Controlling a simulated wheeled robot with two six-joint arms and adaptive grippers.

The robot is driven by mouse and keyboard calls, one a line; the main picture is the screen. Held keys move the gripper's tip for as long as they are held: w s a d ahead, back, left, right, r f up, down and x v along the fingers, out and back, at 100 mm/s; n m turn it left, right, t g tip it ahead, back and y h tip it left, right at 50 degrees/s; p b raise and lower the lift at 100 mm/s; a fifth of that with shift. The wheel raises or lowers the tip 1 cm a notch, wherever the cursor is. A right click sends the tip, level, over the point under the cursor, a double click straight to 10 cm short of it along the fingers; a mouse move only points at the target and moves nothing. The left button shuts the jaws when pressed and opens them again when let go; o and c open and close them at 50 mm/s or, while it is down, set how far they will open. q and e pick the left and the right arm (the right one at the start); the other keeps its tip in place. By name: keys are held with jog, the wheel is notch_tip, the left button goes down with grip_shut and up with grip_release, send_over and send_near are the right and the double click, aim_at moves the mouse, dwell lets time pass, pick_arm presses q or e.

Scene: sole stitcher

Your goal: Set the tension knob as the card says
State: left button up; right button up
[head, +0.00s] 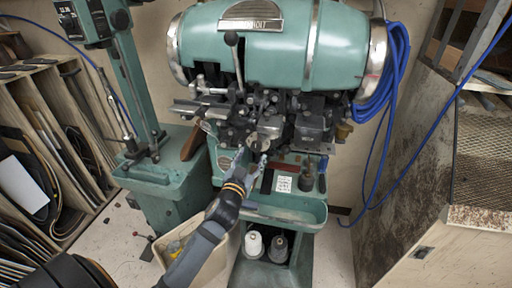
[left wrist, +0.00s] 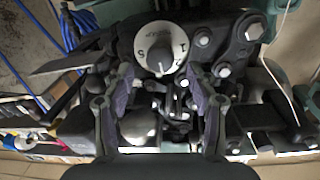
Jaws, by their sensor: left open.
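The tension knob (left wrist: 161,50) is a round dial with a pale lettered ring and a dark grey centre, at the top middle of the left wrist view. In the head view my left gripper (head: 248,164) is at the front of the stitcher's mechanism. The white card (head: 284,184) lies on the machine's ledge; its print is too small to read. My right gripper is not in view.
The green stitcher (head: 275,45) has levers and metal parts crowded around the gripper. Thread spools (head: 253,244) stand below its tray (head: 290,211). Blue hose (head: 393,60) hangs at right. Shelving (head: 40,140) stands left, and a worn cabinet (head: 440,235) right.

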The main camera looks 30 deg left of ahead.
aim_at(256, 149)
pick_arm(q)
jog(key=w, duration=0.2)
jog(key=w+a, duration=0.1)
jog(key=w, duration=0.1)
jog(key=shift+w+p, duration=0.2)
jog(key=shift+p, duration=0.2)
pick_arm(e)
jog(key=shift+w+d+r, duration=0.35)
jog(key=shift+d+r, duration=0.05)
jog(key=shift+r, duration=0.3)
